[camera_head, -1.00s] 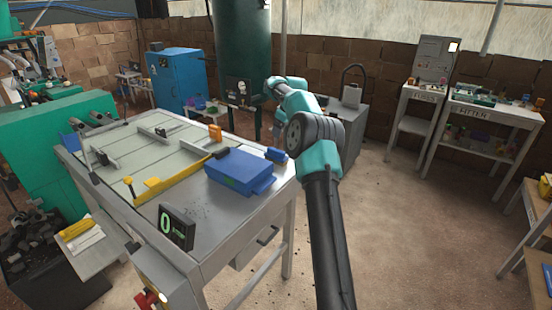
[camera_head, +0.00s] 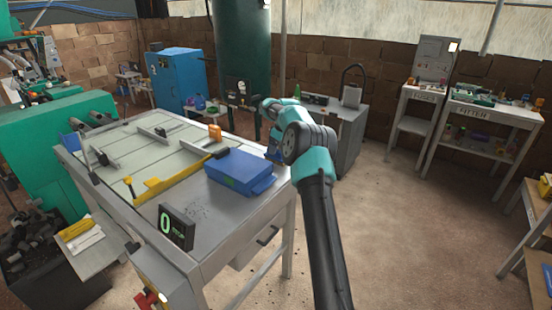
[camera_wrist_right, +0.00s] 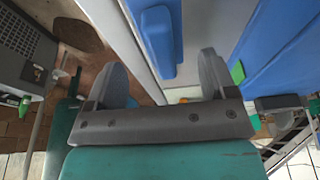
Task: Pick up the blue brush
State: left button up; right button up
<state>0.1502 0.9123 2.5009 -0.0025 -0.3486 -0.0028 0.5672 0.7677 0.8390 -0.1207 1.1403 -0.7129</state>
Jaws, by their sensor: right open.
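The blue brush (camera_head: 273,155) lies near the right edge of the metal table, partly hidden behind my right arm in the head view. In the right wrist view, a blue piece that looks like the brush (camera_wrist_right: 157,42) lies on the grey table edge, ahead of the jaws. My right gripper (camera_wrist_right: 162,64) is open and empty, its two dark fingers apart on either side of the line to the brush. In the head view my right arm reaches to the table's right edge, and its fingers cannot be made out clearly. My left gripper is not in view.
A blue box (camera_head: 240,170) stands on the metal table (camera_head: 215,214), close to the brush. A yellow bar (camera_head: 172,179) and an orange block (camera_head: 215,132) are further left. A black display (camera_head: 177,226) stands at the front. Open floor lies right of the table.

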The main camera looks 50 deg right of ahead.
jog(key=x, duration=0.5)
jog(key=shift+s+a, duration=0.15)
jog(key=shift+a, duration=0.05)
jog(key=c, duration=1)
jog(key=shift+r, duration=0.15)
notch_tip(320, 180, up, 10)
jog(key=shift+f, duration=0.1)
dwell(0.5)
